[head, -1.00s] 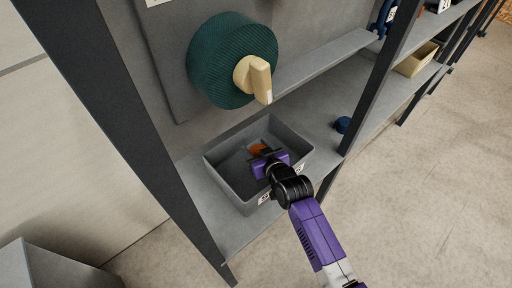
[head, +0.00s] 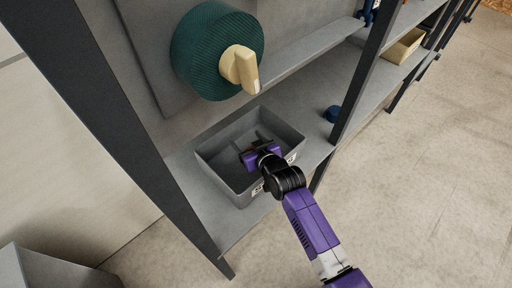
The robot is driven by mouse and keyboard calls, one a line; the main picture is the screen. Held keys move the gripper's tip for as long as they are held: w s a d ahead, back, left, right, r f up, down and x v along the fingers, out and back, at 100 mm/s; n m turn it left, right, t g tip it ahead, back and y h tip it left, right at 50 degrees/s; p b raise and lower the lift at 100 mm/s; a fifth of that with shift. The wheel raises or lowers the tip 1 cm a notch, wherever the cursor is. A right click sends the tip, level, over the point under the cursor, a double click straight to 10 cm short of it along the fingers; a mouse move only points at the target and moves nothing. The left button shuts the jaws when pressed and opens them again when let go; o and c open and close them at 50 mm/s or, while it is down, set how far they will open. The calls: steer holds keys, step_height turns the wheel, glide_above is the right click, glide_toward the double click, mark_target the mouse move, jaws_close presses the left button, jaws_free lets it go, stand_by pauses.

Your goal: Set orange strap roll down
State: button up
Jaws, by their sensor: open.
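My gripper (head: 253,151) is open and reaches down into a grey bin (head: 218,172) on the lower shelf. The purple gripper body and black wrist cover most of the space between the fingers. The orange strap roll does not show clearly now. It seems hidden behind or below my gripper inside the bin, so I cannot tell whether it touches the fingers or the bin floor.
A large green ribbed roll (head: 212,50) with a cream handle (head: 240,69) is mounted above the bin. A blue roll (head: 332,114) sits on the shelf (head: 302,118) to the right. Dark uprights (head: 360,85) frame the bay. A cream bin (head: 404,47) stands farther right.

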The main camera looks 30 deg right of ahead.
steer(key=p+v, duration=0.1)
steer(key=v, duration=1.1)
steer(key=shift+r+p, duration=0.3)
steer(key=s, duration=1.7)
steer(key=s+r+t, duration=0.1)
steer(key=s+r, duration=1.2)
steer(key=s, duration=0.4)
steer(key=shift+a+r, duration=0.25)
steer(key=shift+a, duration=0.2)
steer(key=shift+s, duration=0.1)
step_height(320, 180, up, 7)
steer(key=p, duration=0.7)
